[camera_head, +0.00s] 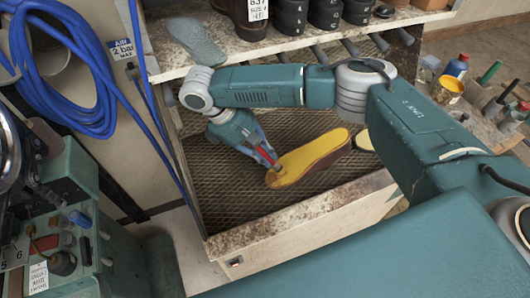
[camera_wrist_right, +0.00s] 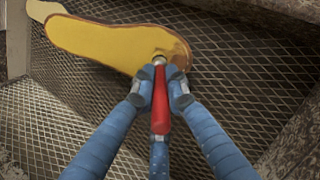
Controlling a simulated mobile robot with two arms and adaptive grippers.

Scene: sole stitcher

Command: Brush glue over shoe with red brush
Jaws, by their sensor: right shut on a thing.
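The shoe sole (camera_head: 308,158) lies on the metal mesh of the bench, its top yellow and its side brown. It also shows at the top of the right wrist view (camera_wrist_right: 115,42). My right gripper (camera_head: 268,158) is at the sole's left end in the head view. In the right wrist view its blue fingers (camera_wrist_right: 165,90) are shut on the red brush (camera_wrist_right: 161,108). The brush tip is at the sole's near end and seems to touch it; the bristles are mostly hidden. My left gripper is not in view.
A second yellow piece (camera_head: 364,139) lies partly hidden behind my arm. A shelf (camera_head: 160,60) with dark shoes and pots runs above the mesh (camera_head: 225,185). A glue-coloured pot (camera_head: 450,88) and tools stand at right. Blue hoses (camera_head: 95,120) hang at left.

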